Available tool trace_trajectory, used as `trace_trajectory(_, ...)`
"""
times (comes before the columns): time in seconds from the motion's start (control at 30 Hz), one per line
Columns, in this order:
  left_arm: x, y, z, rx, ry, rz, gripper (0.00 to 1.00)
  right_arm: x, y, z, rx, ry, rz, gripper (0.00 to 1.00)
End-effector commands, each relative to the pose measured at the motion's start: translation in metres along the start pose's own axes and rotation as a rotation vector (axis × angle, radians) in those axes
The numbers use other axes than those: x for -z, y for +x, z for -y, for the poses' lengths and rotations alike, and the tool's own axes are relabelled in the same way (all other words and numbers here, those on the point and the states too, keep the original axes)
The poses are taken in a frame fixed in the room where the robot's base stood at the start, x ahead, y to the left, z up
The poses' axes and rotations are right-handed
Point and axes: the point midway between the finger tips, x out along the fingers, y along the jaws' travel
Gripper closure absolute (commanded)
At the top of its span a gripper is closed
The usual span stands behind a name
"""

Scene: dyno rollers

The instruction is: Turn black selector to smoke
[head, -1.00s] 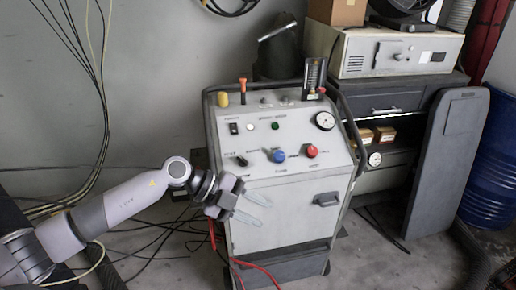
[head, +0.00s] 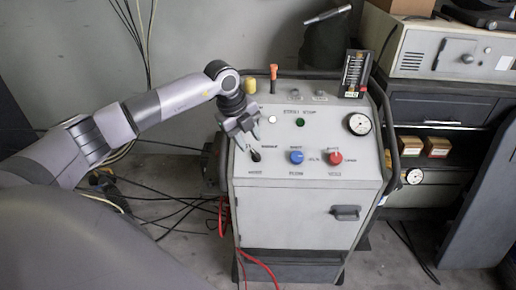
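The black selector (head: 255,156) is a small dark knob at the left of the sloped panel on the grey machine (head: 300,206). My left gripper (head: 249,143) points down just above the selector, its fingers spread apart with nothing seen between them. I cannot tell whether a fingertip touches the knob. The labels around the selector are too small to read surely. A blue knob (head: 296,157) and a red knob (head: 335,158) sit to its right. My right gripper is not in view.
A round gauge (head: 359,124), a green light (head: 300,122) and a black meter (head: 355,73) are on the panel. An orange-topped lever (head: 273,78) and yellow knob (head: 250,86) stand at its back edge. Red cable (head: 258,264) hangs at the left.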

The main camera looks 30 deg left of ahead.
Motion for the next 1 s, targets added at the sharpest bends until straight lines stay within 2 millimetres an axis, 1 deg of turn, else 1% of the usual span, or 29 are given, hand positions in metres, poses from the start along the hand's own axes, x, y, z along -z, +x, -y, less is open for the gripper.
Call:
trace_trajectory(0.03, 0.001, 0.009, -0.001, -0.004, 0.0, -0.002, 0.62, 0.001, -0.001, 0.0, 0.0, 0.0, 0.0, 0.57)
trace_trajectory(0.1, 0.001, 0.02, 0.0, -0.003, 0.001, -0.003, 0.62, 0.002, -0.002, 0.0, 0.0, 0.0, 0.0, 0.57)
trace_trajectory(0.2, 0.001, 0.035, -0.001, -0.003, 0.0, -0.003, 0.62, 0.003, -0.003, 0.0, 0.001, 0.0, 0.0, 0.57)
trace_trajectory(0.3, 0.001, 0.047, 0.0, -0.001, 0.002, -0.003, 0.62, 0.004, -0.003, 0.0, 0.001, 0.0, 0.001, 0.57)
trace_trajectory(0.47, 0.001, 0.055, 0.0, 0.0, 0.003, -0.002, 0.62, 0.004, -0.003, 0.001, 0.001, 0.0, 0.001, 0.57)
trace_trajectory(0.7, 0.001, 0.056, 0.0, 0.0, 0.003, -0.002, 0.62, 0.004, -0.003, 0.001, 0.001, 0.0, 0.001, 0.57)
trace_trajectory(0.77, 0.001, 0.056, 0.0, 0.0, 0.003, -0.002, 0.81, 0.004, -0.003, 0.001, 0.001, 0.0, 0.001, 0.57)
trace_trajectory(0.8, 0.001, 0.056, 0.0, 0.0, 0.003, -0.002, 0.94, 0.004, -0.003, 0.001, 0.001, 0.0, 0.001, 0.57)
trace_trajectory(0.83, 0.001, 0.056, 0.0, 0.0, 0.003, -0.002, 1.0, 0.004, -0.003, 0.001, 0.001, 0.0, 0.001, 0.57)
trace_trajectory(1.0, 0.001, 0.056, -0.001, 0.0, 0.003, -0.003, 1.0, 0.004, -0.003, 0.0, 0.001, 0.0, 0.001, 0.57)
